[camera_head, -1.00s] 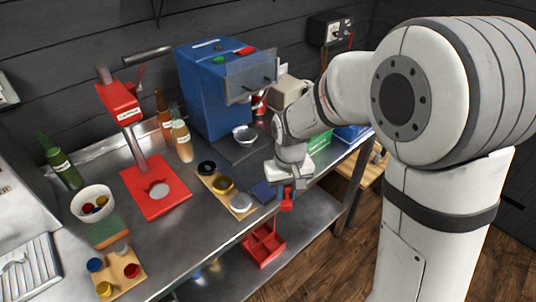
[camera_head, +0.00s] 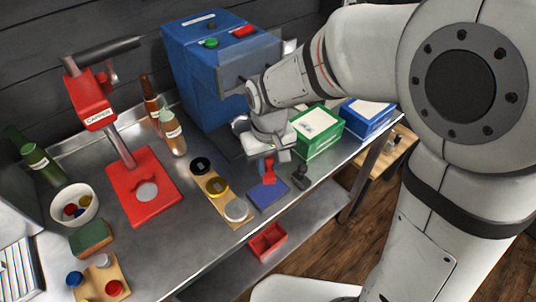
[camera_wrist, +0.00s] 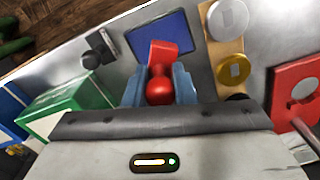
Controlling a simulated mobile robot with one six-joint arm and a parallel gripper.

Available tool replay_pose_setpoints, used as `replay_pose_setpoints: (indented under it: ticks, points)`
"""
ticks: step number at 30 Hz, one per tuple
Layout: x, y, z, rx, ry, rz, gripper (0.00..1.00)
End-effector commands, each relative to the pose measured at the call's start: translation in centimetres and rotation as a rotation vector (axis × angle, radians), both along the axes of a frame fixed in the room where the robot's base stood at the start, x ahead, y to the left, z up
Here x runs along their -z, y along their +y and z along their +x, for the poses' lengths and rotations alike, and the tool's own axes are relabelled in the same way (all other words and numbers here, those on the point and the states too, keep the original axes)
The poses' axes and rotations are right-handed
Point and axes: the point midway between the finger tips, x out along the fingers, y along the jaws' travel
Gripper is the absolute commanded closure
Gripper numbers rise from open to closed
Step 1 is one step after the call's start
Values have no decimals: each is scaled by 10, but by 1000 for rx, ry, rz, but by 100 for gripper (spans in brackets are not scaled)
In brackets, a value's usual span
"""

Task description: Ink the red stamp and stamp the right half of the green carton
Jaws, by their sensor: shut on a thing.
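My gripper (camera_head: 269,158) is shut on the red stamp (camera_head: 269,174) and points down over the bench. The stamp hangs at the back edge of the blue ink pad (camera_head: 267,195); I cannot tell whether it touches the pad. In the wrist view the red stamp (camera_wrist: 161,62) is between my fingers (camera_wrist: 160,88), with the blue ink pad (camera_wrist: 170,32) behind it. The green carton (camera_head: 309,146) stands to the right of my gripper, with a white label on top. It also shows in the wrist view (camera_wrist: 82,92) at left.
A dark stamp (camera_head: 300,178) stands between the pad and the green carton. A blue carton (camera_head: 374,126) is further right. A wooden board (camera_head: 218,202) with several round lids lies left of the pad. The blue machine (camera_head: 205,75) stands behind my gripper.

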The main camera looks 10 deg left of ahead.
Motion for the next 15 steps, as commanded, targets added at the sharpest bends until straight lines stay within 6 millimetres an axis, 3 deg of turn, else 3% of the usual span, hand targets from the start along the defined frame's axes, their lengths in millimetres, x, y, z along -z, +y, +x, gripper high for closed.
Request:
replay_pose_setpoints:
  ticks: [15]
  points:
    - [51,1,-1,-3,1,-1,91]
